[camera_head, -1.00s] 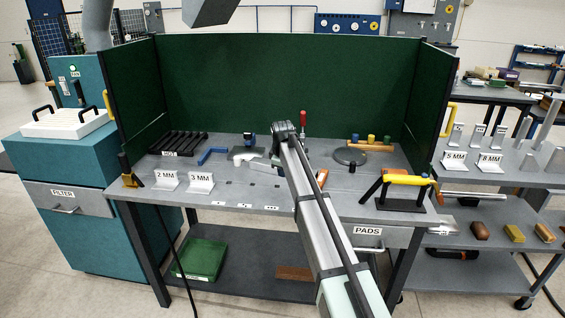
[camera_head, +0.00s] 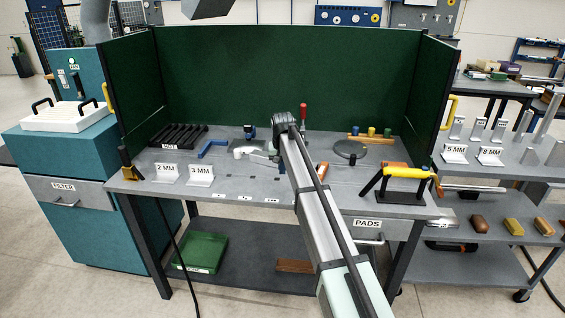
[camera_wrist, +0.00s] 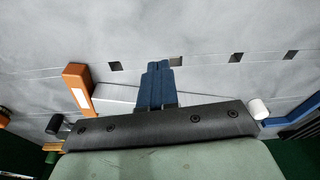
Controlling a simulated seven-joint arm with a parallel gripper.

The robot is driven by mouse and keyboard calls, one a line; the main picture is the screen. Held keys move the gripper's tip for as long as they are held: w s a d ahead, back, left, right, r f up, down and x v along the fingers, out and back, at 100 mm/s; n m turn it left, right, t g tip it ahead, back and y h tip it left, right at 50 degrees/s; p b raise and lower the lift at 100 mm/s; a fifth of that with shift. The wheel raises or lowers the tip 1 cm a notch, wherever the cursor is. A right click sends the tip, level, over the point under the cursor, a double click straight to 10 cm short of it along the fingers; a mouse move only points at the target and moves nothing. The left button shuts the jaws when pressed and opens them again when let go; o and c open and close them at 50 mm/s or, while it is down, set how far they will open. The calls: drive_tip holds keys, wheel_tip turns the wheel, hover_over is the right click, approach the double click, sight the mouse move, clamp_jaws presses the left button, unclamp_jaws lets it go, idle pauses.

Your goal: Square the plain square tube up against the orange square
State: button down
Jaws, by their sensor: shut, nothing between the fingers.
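My gripper (camera_wrist: 160,85) shows as blue fingers in the wrist view, shut and empty, over the grey bench top. To its left is the orange square (camera_wrist: 78,90), an upright orange piece with a white label. A pale flat-sided bar, seemingly the plain square tube (camera_wrist: 115,96), runs from beside the orange square towards my fingers. I cannot tell whether tube and square touch or whether my fingers touch the tube. In the head view the orange square (camera_head: 322,169) shows just right of my arm, which hides the fingertips and most of the tube.
The bench (camera_head: 235,182) has free room at its front middle. A blue angle piece (camera_head: 212,148) and black rack (camera_head: 178,136) stand left, a round dark plate (camera_head: 350,149) and yellow-topped stand (camera_head: 403,180) right. Green screens (camera_head: 290,80) close the back and sides.

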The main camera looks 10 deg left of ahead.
drive_tip(key=w, duration=0.3)
drive_tip(key=w+a, duration=0.1)
drive_tip(key=w, duration=0.7)
drive_tip(key=shift+w+a, duration=0.2)
drive_tip(key=shift+w, duration=0.05)
drive_tip(key=shift+w+f, duration=0.15)
drive_tip(key=shift+w, duration=0.05)
drive_tip(key=shift+s+f, duration=0.25)
drive_tip(key=shift+f, duration=0.45)
